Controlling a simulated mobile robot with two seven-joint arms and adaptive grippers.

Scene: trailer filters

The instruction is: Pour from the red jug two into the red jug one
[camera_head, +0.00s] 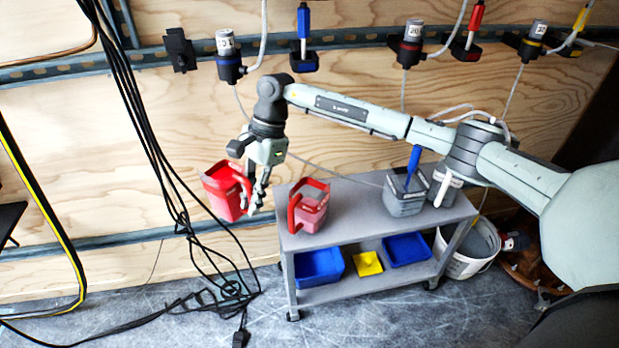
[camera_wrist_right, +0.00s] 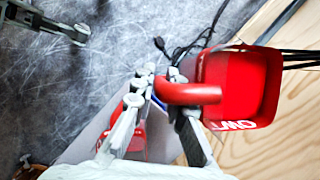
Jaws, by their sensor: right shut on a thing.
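Red jug two (camera_head: 222,192) hangs in the air just left of the cart, slightly tilted. Its lettering shows reversed in the right wrist view (camera_wrist_right: 240,85). My right gripper (camera_head: 255,192) is shut on its handle, on the jug's right side; the fingers (camera_wrist_right: 160,95) close around the handle in the wrist view. Red jug one (camera_head: 313,212) stands upright on the left end of the grey cart top (camera_head: 350,215), to the right of the held jug and apart from it. Part of it shows low in the wrist view (camera_wrist_right: 130,140).
A grey container with a blue-handled tool (camera_head: 404,195) stands farther right on the cart. Blue bins (camera_head: 318,266) and a yellow one (camera_head: 368,264) sit on the lower shelf. Black cables (camera_head: 165,170) hang left of the held jug. A white bucket (camera_head: 470,250) stands right of the cart.

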